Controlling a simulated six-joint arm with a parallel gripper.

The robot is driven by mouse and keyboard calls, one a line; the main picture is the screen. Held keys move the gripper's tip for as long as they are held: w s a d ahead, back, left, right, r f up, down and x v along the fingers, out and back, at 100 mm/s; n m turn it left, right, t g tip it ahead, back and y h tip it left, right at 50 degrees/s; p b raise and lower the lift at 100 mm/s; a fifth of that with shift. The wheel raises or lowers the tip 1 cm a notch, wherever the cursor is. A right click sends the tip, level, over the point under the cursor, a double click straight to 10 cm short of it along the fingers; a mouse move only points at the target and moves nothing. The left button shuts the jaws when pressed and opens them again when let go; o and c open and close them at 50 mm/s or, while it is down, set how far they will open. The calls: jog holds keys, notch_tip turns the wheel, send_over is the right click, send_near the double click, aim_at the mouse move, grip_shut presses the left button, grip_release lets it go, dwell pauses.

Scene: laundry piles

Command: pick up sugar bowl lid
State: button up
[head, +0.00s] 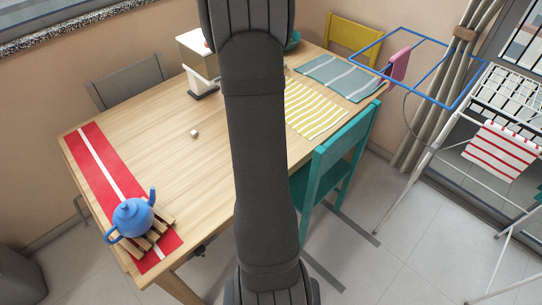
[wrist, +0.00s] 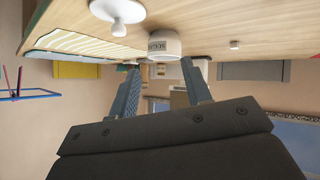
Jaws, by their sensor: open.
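The white sugar bowl lid (wrist: 118,10) lies on the wooden table in the wrist view, which is upside down. Its round knob (wrist: 127,30) points up from the table. The white sugar bowl (wrist: 163,46), with dark lettering, stands beside it, a little farther off. My gripper (wrist: 160,68) is open, with nothing between its fingers. The bowl shows just beyond the fingertips, and the lid is off to the left in the picture. In the head view my arm hides the lid, the bowl and the gripper.
A blue teapot (head: 133,217) stands on a wooden trivet on a red runner (head: 97,160). A small pale cube (head: 194,133) lies mid-table. A boxy white appliance (head: 197,55) stands at the back. Striped yellow (head: 315,108) and grey-blue (head: 338,78) cloths lie to the right.

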jog(key=w+d+n+g+h, duration=0.1)
jog(key=w+d+n+g, duration=0.1)
jog(key=w+n+g, duration=0.45)
notch_tip(320, 180, up, 10)
jog(key=w+d+n+g, duration=0.2)
jog(key=d+n+g, duration=0.15)
jog(key=n, duration=0.55)
jog(key=shift+m+g+h, duration=0.25)
jog(key=shift+g+h, duration=0.05)
jog(key=f, duration=0.7)
jog(key=a+f, duration=0.1)
jog(key=f, duration=0.3)
jog(key=shift+s+f, duration=0.1)
jog(key=shift+f, duration=0.25)
jog(key=shift+w+d+f, duration=0.1)
jog(key=shift+d+f, duration=0.05)
jog(key=shift+f, duration=0.75)
jog(key=shift+w+d+f, duration=0.1)
jog(key=shift+w+f, duration=0.05)
jog(key=shift+f, duration=0.8)
jog(key=shift+w+d+f, duration=0.1)
jog(key=shift+d+f, duration=0.05)
jog(key=shift+f, duration=0.75)
jog(key=shift+c, duration=0.3)
grip_shut()
